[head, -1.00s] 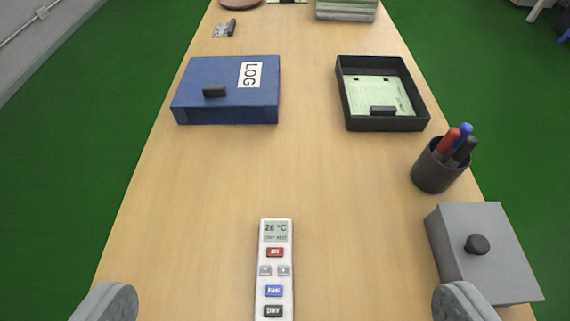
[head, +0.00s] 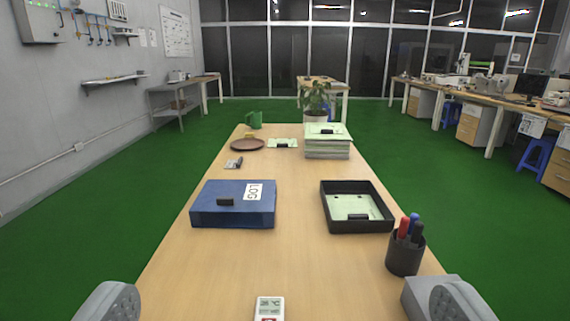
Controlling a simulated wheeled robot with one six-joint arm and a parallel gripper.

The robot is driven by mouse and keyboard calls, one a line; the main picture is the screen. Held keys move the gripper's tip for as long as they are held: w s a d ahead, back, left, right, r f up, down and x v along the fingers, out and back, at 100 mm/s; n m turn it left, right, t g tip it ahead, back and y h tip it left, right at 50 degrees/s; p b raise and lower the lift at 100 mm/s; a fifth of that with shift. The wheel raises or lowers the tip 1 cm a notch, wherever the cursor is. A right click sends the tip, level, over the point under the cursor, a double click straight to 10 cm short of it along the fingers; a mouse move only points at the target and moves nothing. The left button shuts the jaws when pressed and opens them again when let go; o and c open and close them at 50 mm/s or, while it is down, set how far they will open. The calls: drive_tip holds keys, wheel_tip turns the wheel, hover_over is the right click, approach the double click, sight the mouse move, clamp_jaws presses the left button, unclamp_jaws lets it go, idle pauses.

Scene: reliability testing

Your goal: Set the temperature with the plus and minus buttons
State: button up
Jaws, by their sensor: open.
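A white remote control (head: 269,308) lies on the wooden table (head: 290,262) at the bottom middle of the head view. Only its top end shows: a small display that seems to read 26 °C and part of a red button. Its plus and minus buttons are below the picture's edge. My gripper (head: 272,305) is open, with one grey finger at the lower left and one at the lower right. The remote lies between them in the picture, and nothing is held.
A blue LOG box (head: 215,218) and a black tray (head: 357,226) with paper stand farther back. A pen cup (head: 404,257) and a grey box (head: 420,290) are at right, the box partly behind a finger.

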clamp_jaws()
idle(1.5)
